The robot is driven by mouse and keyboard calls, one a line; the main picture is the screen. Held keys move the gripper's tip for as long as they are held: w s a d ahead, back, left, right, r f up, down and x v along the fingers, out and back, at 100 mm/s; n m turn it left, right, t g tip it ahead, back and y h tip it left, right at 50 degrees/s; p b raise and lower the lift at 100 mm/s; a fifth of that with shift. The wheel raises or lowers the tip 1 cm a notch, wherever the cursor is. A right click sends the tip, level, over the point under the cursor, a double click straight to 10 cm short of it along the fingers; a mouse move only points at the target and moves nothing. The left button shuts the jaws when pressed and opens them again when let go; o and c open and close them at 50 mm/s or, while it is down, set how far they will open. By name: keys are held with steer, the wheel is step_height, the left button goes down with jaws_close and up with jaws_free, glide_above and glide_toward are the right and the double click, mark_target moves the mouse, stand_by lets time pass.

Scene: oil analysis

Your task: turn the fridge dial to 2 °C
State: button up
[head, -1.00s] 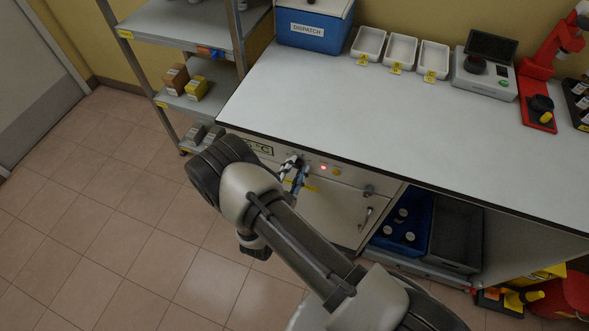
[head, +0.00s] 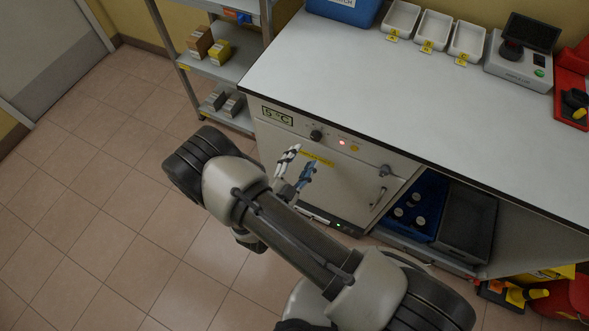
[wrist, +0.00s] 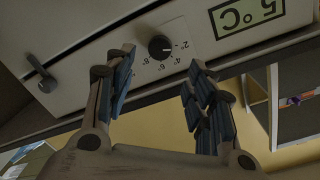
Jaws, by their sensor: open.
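The fridge dial (head: 316,135) is a small round black knob on the pale front panel. The wrist view also shows the dial (wrist: 160,46), with printed marks from 2° to 8° around it; its pointer is too small to read surely. The display (head: 277,116) left of the dial in the head view reads 5 °C; it appears upside down in the wrist view (wrist: 248,16). My gripper (head: 299,158) is open and empty, below the dial and apart from it. In the wrist view the dial shows beyond the gap between my fingertips (wrist: 158,66).
A red light (head: 342,142) and a yellow button sit right of the dial. The fridge door handle (head: 378,197) is lower right. The white worktop (head: 400,105) overhangs the panel. A shelf rack (head: 222,65) stands at left; the floor before it is clear.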

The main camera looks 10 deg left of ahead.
steer(key=shift+v, duration=2.3)
